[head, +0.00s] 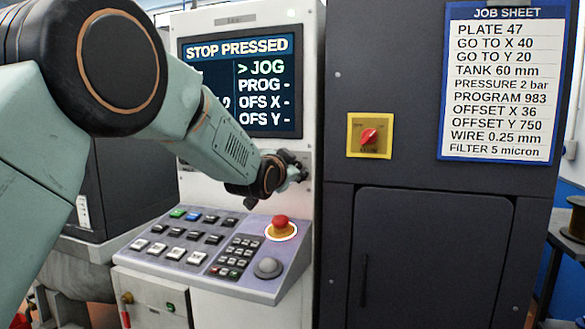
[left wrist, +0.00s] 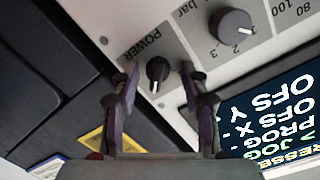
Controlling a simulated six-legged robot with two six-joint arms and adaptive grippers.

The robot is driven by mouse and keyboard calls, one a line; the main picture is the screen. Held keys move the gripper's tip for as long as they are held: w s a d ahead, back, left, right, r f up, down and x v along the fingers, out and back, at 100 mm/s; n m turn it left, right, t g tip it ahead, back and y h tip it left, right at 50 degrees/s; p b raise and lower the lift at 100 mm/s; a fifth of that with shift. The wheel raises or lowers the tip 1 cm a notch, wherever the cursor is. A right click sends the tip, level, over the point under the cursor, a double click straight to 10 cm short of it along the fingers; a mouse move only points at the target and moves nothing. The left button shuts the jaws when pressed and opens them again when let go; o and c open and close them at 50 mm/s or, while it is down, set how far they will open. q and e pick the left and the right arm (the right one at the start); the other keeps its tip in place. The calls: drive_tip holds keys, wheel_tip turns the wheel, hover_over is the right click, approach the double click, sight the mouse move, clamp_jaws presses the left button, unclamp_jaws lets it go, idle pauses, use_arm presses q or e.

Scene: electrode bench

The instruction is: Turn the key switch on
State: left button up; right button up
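The key switch, a small black knob (left wrist: 158,70) labelled POWER, sits on the light panel in the left wrist view. A white mark shows at its lower end in that picture. My left gripper (left wrist: 160,74) is open, with one finger on each side of the knob. Gaps show between the knob and both fingers; I cannot tell how deep the fingertips reach. In the head view my left gripper (head: 297,170) is at the right side of the white control panel and hides the knob. My right gripper is in neither view.
A larger dial (left wrist: 231,25) is beside the key switch. The screen (head: 240,85) reads STOP PRESSED. Below my left gripper are a red stop button (head: 281,222) and a sloped keypad (head: 190,235). A red rotary switch (head: 369,136) is on the dark cabinet to the right.

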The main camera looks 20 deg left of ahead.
use_arm(q)
drive_tip(key=shift+s, duration=0.3)
drive_tip(key=s+r, duration=0.1)
drive_tip(key=s, duration=1)
drive_tip(key=shift+s+a+r, duration=0.2)
drive_tip(key=shift+s, duration=0.2)
drive_tip(key=shift+w, duration=0.15)
